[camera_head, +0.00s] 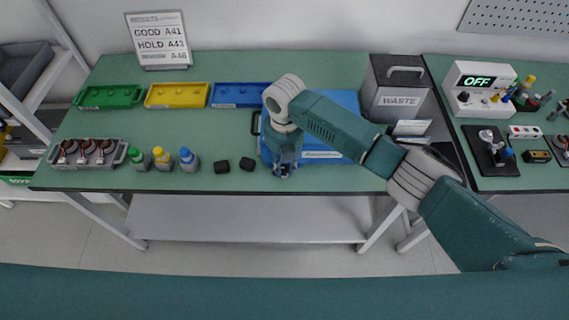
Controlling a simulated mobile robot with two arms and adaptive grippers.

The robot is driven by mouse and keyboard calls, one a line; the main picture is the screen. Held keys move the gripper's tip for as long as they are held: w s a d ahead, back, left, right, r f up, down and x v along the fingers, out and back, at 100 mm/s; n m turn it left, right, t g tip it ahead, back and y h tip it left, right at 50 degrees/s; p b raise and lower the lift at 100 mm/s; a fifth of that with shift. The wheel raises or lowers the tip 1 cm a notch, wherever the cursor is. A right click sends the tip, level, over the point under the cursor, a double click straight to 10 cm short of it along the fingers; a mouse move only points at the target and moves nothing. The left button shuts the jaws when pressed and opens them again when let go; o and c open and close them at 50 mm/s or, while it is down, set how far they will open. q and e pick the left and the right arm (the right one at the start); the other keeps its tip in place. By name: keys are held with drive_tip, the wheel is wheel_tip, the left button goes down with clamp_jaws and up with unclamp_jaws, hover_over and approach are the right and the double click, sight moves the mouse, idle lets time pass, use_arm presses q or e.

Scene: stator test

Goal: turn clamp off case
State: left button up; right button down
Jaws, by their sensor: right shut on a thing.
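A blue case (335,102) lies on the green table, partly hidden behind my right arm. My right gripper (283,172) points down at the case's front left corner, near the table's front edge. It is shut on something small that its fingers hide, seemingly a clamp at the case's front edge. I cannot make out the clamp's shape or whether it is turned. A dark handle shows at the case's left side. My left gripper is not in view.
Two small black blocks (234,164) lie left of my right gripper. Green, yellow and blue bottles (161,159) and a grey rack (87,161) stand farther left. Coloured trays (176,95) line the back. A waste bin (394,88) stands behind right. A second table holds a tester (479,88).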

sight(285, 167)
drive_tip(key=shift+w+r, duration=0.15)
drive_tip(key=shift+r, duration=0.05)
drive_tip(key=c, duration=1.8)
unclamp_jaws()
drive_tip(key=shift+o, duration=0.2)
wheel_tip(285, 167, up, 12)
